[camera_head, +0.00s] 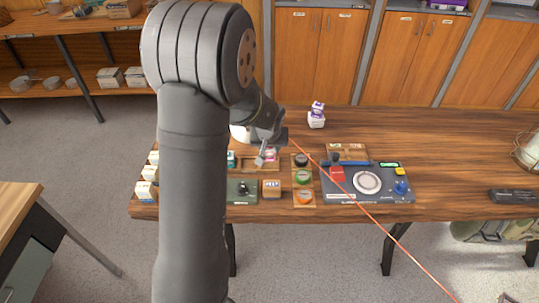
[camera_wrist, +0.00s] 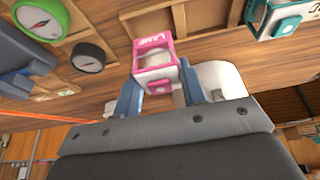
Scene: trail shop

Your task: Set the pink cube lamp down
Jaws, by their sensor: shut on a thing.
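The pink cube lamp (camera_wrist: 153,47) is a small pink and white box marked LAMP. My gripper (camera_wrist: 160,72) is shut on it, with one blue-grey finger on each side. In the head view, my gripper (camera_head: 263,152) is over the left part of the wooden table, and a bit of the pink lamp (camera_head: 270,156) shows beside it. The lamp is close to a wooden tray with dividers (camera_wrist: 178,18). I cannot tell whether it touches the surface below.
A teal box (camera_wrist: 278,18) stands to the right in the wrist view. Compasses (camera_wrist: 87,57) sit in a wooden holder to the left. A grey device panel (camera_head: 340,190) lies right of the holder. A purple and white box stack (camera_head: 316,116) stands behind. The table's right part is mostly clear.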

